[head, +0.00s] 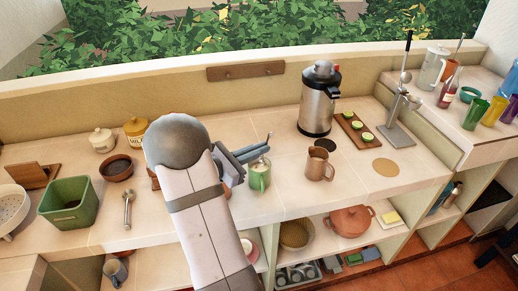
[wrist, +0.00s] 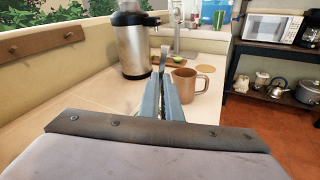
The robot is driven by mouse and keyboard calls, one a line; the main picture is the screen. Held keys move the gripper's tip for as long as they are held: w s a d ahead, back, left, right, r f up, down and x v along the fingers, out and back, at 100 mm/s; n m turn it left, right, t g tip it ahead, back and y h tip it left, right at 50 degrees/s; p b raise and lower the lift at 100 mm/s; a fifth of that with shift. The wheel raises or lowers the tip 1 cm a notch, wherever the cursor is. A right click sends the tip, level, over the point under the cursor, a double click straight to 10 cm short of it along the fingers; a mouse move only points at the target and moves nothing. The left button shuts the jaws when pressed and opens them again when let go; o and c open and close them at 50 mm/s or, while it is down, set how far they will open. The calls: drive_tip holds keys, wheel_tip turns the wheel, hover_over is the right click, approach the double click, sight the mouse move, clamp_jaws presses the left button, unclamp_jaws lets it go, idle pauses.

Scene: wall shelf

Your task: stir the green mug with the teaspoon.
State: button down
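The green mug (head: 260,178) stands upright on the tiled counter in the head view. My gripper (head: 262,152) is just above and behind its rim, with the fingers close together. A thin metal handle, which looks like the teaspoon (head: 269,136), sticks up from between the fingertips. In the wrist view the teaspoon handle (wrist: 163,58) rises between the nearly closed fingers of my gripper (wrist: 167,85). The spoon's lower end is hidden by the fingers and the mug wall, so I cannot tell how deep it sits. The mug is hidden in the wrist view.
A brown mug (head: 319,165) stands close to the right of the green mug. A steel airpot (head: 318,100) and a board with limes (head: 355,131) are behind it. A metal utensil (head: 127,206) and a green tub (head: 69,203) are at left. The counter's front edge is near.

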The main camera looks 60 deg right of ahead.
drive_tip(key=b, duration=0.4)
hover_over(260, 178)
drive_tip(key=w+d, duration=0.1)
drive_tip(key=w, duration=0.1)
drive_tip(key=shift+w+d+f, duration=0.1)
drive_tip(key=shift+f, duration=1.1)
drive_tip(key=shift+w+f, duration=0.1)
drive_tip(key=shift+f, duration=1.1)
drive_tip(key=shift+s+a, duration=0.2)
